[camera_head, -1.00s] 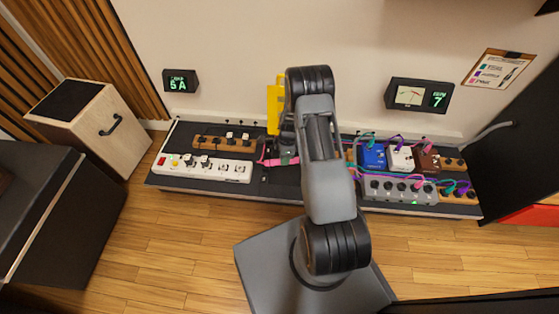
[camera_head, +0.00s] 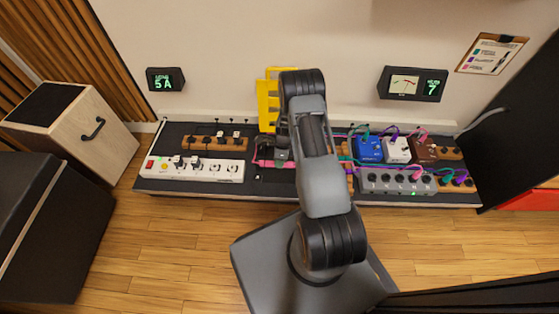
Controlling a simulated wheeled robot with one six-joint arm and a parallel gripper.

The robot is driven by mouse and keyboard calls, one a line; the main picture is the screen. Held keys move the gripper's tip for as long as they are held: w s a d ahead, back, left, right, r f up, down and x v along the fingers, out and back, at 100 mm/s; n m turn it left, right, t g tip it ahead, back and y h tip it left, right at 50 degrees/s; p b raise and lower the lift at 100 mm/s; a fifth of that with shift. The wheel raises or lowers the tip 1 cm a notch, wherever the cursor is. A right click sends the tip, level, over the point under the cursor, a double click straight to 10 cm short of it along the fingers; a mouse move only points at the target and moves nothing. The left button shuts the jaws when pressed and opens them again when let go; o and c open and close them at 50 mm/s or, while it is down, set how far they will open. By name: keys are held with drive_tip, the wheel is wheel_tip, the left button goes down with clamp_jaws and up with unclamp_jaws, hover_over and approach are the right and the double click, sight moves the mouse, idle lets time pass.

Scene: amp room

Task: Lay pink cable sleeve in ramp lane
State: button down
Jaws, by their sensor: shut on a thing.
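A pink cable sleeve (camera_head: 265,163) shows as a thin pink line at the middle of the dark bench, bending upward at its left end. My gripper (camera_head: 283,156) is at this pink line, mostly hidden by my arm, and is shut on the sleeve. The fingertips are too small and covered to show the exact grip. A yellow piece, perhaps the ramp (camera_head: 267,104), stands upright by the wall behind my gripper. Its right side is hidden by my arm, and its lanes cannot be made out.
A white power strip (camera_head: 196,170) and a wooden block with black plugs (camera_head: 212,142) lie to the left. Blue (camera_head: 368,149), white and brown pedals and a grey box (camera_head: 399,184) with coloured cables crowd the right. A speaker (camera_head: 75,125) stands at far left.

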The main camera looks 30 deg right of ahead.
sight(278, 175)
drive_tip(key=shift+f+b, duration=2.55)
drive_tip(key=shift+f, duration=1)
drive_tip(key=c, duration=0.9)
unclamp_jaws()
drive_tip(key=p+v, duration=0.6)
drive_tip(key=v, duration=0.8)
drive_tip(key=shift+d+f, duration=0.1)
